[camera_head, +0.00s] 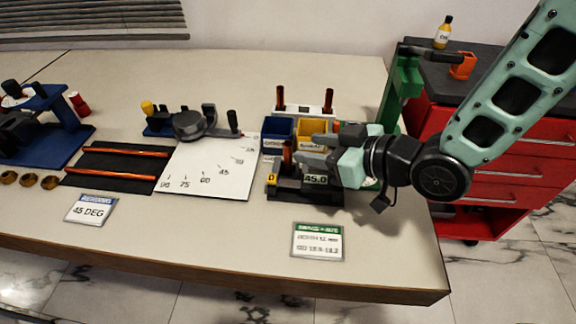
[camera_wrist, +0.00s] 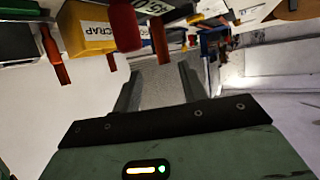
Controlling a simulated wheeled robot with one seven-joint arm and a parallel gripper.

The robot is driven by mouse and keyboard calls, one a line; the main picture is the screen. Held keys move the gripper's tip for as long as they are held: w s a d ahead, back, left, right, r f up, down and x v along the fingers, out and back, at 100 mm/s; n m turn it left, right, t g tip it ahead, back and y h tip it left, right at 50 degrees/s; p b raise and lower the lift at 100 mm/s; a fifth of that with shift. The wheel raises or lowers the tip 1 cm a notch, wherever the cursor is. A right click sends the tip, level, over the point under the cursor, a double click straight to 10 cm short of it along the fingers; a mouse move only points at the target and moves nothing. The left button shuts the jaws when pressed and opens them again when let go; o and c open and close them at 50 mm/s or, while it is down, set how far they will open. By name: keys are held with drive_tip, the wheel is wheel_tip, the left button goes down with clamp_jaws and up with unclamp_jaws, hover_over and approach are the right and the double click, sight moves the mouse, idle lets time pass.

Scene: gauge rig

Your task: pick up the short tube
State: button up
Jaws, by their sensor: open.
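Two short copper-orange tubes, a left one (camera_head: 281,97) and a right one (camera_head: 328,101), stand upright in a white rack (camera_head: 300,109) behind the bins. In the wrist view, which is inverted, two orange tubes (camera_wrist: 54,57) (camera_wrist: 111,62) show beside the yellow bin (camera_wrist: 88,28). I cannot tell which one is meant. My gripper (camera_head: 306,153) is open and empty, reaching left above the gauge with the 45.0 display (camera_head: 316,180), in front of the bins and apart from the rack. Its two fingers (camera_wrist: 160,75) also show in the wrist view, with nothing between them.
Blue (camera_head: 278,132) and yellow (camera_head: 311,128) bins stand between gripper and rack. A red-brown upright cylinder (camera_head: 287,157) is close to my fingers. Two longer tubes (camera_head: 125,151) lie on a black mat at left. A green post (camera_head: 403,80) and red cabinet (camera_head: 500,150) are at right.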

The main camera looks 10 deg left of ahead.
sight(288, 148)
drive_tip(key=shift+s+f+x, duration=0.1)
drive_tip(key=shift+s+x, duration=0.05)
drive_tip(key=shift+x, duration=1.55)
drive_tip(key=shift+s+f+x, duration=0.1)
drive_tip(key=shift+s+x, duration=0.05)
drive_tip(key=shift+x, duration=1.5)
clamp_jaws()
